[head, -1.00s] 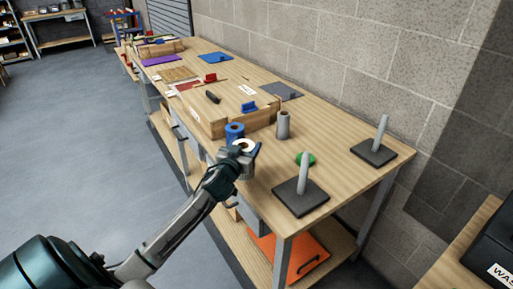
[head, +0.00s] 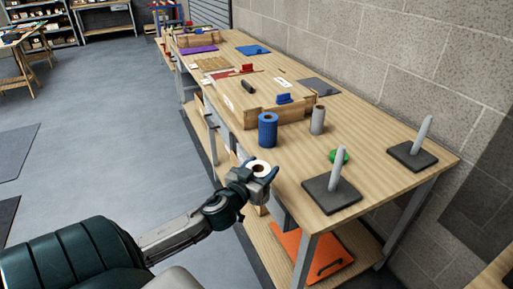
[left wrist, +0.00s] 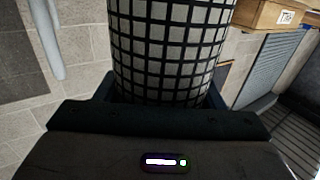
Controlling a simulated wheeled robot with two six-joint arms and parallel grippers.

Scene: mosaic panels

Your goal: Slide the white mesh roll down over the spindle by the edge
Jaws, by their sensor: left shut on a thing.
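The white mesh roll (head: 258,168) is upright in my left gripper (head: 260,176), which is shut around it just off the bench's front edge. In the left wrist view the white mesh roll (left wrist: 168,50) shows a black grid and fills the middle between the fingers. One grey spindle (head: 340,165) stands on a dark square base (head: 330,198) near the front edge, to the right of the roll and apart from it. A second grey spindle (head: 423,133) stands on its base (head: 412,157) farther back, by the right end. My right gripper is not in view.
A blue roll (head: 268,130) and a grey roll (head: 318,120) stand upright on the bench (head: 385,182) behind my gripper. A wooden box (head: 275,108) sits farther back. An orange panel (head: 309,256) lies on the lower shelf.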

